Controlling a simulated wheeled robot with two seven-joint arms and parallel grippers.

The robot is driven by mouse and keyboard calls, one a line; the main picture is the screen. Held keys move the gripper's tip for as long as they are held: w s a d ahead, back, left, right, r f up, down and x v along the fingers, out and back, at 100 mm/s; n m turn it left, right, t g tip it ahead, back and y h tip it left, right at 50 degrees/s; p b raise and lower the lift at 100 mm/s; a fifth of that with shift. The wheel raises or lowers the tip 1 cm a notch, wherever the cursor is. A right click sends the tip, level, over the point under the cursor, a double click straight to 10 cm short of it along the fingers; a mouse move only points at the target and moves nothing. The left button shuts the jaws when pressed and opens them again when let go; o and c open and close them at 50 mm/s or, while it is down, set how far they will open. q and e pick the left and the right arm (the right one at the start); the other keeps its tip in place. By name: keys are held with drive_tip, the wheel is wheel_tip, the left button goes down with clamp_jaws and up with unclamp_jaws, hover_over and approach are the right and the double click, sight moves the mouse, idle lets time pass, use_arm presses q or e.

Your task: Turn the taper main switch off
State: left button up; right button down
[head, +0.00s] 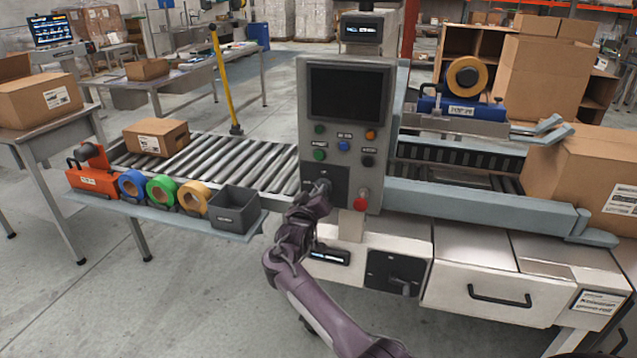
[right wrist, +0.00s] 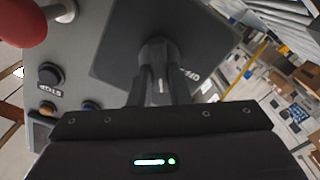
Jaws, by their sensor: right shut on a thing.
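The taper's grey control panel (head: 346,135) stands upright at the middle of the head view. Low on its face is a dark square plate (head: 338,177) with a dark rotary switch. In the right wrist view the switch knob (right wrist: 158,48) sits on the dark plate (right wrist: 112,48), with a partly hidden white label beside it. My right gripper (head: 321,190) is at this plate, its fingers (right wrist: 158,85) shut on the knob from either side. In the head view my gripper hides most of the knob, so its exact angle is unclear. My left gripper is out of view.
A red mushroom button (head: 361,203) sits right of the plate, close to my gripper. Coloured push buttons (head: 343,145) are above. A second rotary switch (head: 402,284) is on the lower cabinet. A tape shelf (head: 165,213) and roller conveyor (head: 245,160) lie left.

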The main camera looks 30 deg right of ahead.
drive_tip(key=shift+w+a+f+n+p, duration=0.15)
drive_tip(key=shift+n+p, duration=1.4)
drive_tip(key=shift+n, duration=1.15)
drive_tip(key=shift+s+d+f+n+p, duration=0.1)
drive_tip(key=shift+n+p, duration=1.4)
drive_tip(key=shift+n, duration=1.2)
drive_tip(key=c, duration=1.4)
unclamp_jaws()
drive_tip(key=shift+a, duration=0.1)
drive_tip(key=shift+o, duration=0.2)
drive_tip(key=p+v, duration=0.1)
drive_tip(key=v, duration=0.6)
drive_tip(key=shift+s+a, duration=0.25)
